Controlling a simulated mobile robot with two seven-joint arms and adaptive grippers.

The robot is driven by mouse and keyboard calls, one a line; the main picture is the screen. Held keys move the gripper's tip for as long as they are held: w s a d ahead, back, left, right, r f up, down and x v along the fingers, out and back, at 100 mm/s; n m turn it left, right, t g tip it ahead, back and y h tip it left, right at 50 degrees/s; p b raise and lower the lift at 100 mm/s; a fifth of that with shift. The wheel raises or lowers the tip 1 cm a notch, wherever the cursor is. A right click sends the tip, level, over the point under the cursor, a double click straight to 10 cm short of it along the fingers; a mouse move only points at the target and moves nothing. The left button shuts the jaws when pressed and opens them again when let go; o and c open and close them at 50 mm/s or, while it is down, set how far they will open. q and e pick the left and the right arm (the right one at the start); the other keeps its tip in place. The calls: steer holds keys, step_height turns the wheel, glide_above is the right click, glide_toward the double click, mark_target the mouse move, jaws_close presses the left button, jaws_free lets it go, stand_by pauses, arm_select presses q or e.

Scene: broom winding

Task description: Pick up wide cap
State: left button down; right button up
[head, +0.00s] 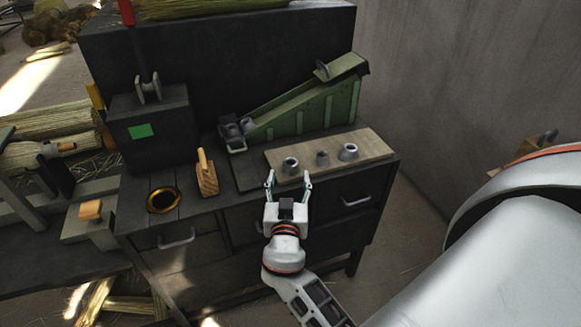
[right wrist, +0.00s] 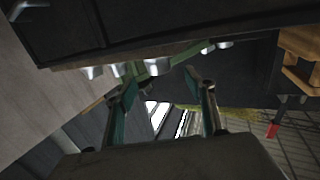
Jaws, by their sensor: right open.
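Three grey metal caps stand in a row on a pale wooden board (head: 375,145) at the right of the bench: a left cap (head: 291,166), a small middle cap (head: 322,158) and a right cap (head: 349,152). The right cap looks widest at its base, but the left one is close in size. My right gripper (head: 289,182) is open and empty, in front of the board near the left cap. The right wrist view shows its spread fingers (right wrist: 166,92) with nothing between them. My left gripper is out of view.
A wall (head: 450,80) bounds the right.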

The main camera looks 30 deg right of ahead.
mark_target(290, 168)
steer(key=x, duration=0.2)
steer(key=p+x, duration=0.1)
steer(key=x, duration=0.1)
steer(key=p+x, duration=0.1)
steer(key=x, duration=0.1)
steer(key=shift+w+d+r, duration=0.1)
steer(key=shift+d+r, duration=0.1)
steer(key=shift+r, duration=0.15)
steer(key=shift+w+d+f, duration=0.2)
steer(key=shift+w+d, duration=0.05)
steer(key=shift+w, duration=0.1)
steer(key=c, duration=0.9)
